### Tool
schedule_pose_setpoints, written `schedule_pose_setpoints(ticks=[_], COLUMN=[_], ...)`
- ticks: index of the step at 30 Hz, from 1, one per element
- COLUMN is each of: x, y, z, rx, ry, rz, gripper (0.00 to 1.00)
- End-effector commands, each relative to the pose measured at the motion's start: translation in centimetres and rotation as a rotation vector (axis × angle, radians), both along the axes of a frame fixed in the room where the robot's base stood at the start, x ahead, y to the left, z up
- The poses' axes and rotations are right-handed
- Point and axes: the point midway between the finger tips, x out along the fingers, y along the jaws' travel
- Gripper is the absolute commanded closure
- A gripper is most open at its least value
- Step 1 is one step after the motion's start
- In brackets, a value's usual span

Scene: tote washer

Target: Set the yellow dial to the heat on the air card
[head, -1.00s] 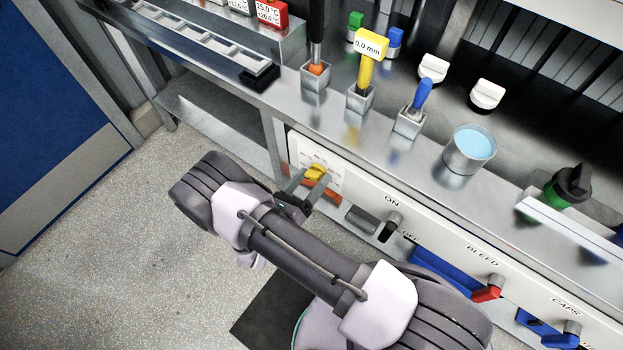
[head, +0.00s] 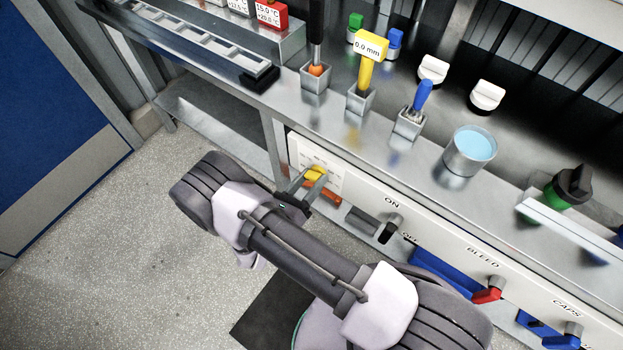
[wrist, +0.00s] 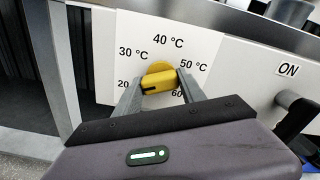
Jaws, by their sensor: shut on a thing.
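The yellow dial (head: 315,174) is on the white panel at the left end of the washer front. In the wrist view the dial (wrist: 160,80) sits amid the printed marks 20, 30, 40, 50 and 60 °C. Its grip bar lies nearly level, tilted slightly up to the right, with a black mark near its left end, toward the side between 20 and 30. My gripper (wrist: 161,84) is shut on the bar, one finger at each end; it also shows in the head view (head: 311,185). I cannot make out which tag is the air card.
A red tag (head: 270,14) reading 15.0 °C and +20.0 °C stands on the shelf at top left. Right of the dial are the ON/OFF switch (head: 390,228) and the red BLEED handle (head: 488,293). A blue-filled cup (head: 470,150) stands on the counter above. Floor at left is clear.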

Motion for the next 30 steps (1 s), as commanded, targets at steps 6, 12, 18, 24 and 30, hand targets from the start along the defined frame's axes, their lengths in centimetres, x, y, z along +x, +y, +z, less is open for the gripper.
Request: schedule_pose_setpoints(ticks=[6,12,18,24,30], x=[0.02,0.02,0.01,0.01,0.01], y=[0.04,0.04,0.04,0.04,0.05], z=[-0.01,0.02,0.05,0.08,0.13], rx=[0.134,0.285,0.434,0.583,0.734], ry=[-0.105,-0.222,-0.338,-0.455,-0.573], rz=[0.0,0.0,0.0,0.0,0.0], gripper=[0.93,0.93,0.93,0.93,0.93])
